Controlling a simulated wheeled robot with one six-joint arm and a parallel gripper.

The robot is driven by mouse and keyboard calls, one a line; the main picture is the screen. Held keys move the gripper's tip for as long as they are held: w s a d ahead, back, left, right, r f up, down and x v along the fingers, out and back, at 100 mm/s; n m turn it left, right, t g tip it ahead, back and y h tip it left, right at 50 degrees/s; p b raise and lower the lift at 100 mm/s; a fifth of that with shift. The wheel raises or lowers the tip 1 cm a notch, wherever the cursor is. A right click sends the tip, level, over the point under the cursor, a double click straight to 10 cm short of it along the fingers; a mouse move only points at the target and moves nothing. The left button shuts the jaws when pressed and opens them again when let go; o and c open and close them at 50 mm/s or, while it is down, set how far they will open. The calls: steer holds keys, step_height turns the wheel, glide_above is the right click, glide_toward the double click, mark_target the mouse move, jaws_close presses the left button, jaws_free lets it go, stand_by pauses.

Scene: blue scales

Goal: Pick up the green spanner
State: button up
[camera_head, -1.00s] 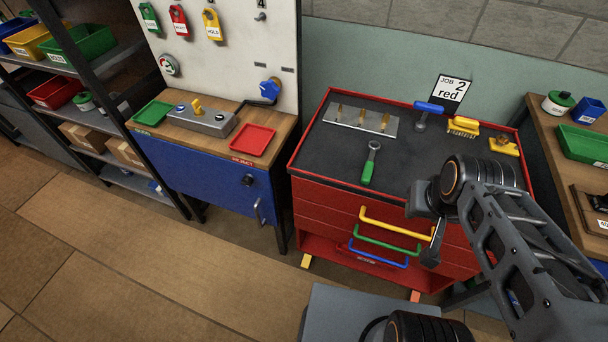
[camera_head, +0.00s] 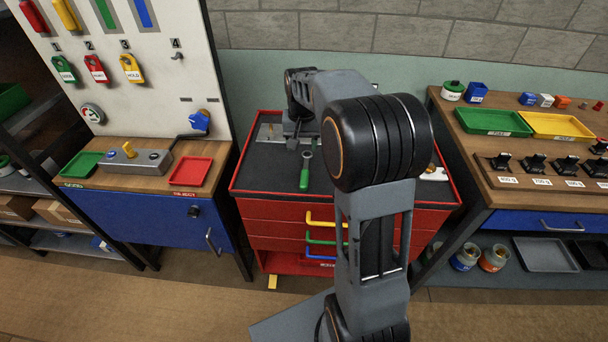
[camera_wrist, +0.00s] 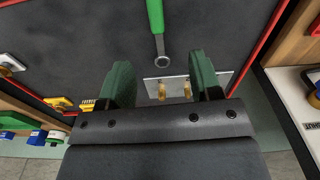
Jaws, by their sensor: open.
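The green spanner (camera_head: 304,178) lies on the dark top of the red tool cabinet (camera_head: 270,207), its green handle toward the front edge and its metal ring end toward the back. In the wrist view its handle (camera_wrist: 155,14) is partly cut off by the top edge, and the ring end (camera_wrist: 163,61) points down the picture. My gripper (camera_wrist: 160,75) is open and empty above the cabinet top, its two dark green fingers apart with the ring end just beyond them. In the head view the gripper (camera_head: 297,130) shows small behind the spanner, partly hidden by my arm.
A metal plate with brass pegs (camera_wrist: 182,87) lies close to the fingers. A yellow object (camera_wrist: 60,104) is near the cabinet's edge. A workbench with trays (camera_head: 495,122) stands right; a blue cabinet (camera_head: 160,210) stands left.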

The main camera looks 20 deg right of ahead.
step_height(320, 180, down, 3)
steer(key=w+d, duration=0.2)
steer(key=w, duration=0.1)
glide_above(305, 172)
steer(key=shift+m+g, duration=0.3)
steer(key=shift+m, duration=0.1)
step_height(305, 172, down, 6)
steer(key=shift+s+a+f, duration=0.1)
steer(key=shift+a+f, duration=0.05)
steer(key=shift+f+p, duration=0.7)
steer(key=shift+f, duration=2.45)
steer(key=shift+c, duration=0.3)
steer(key=c, duration=1)
steer(key=shift+r, duration=0.1)
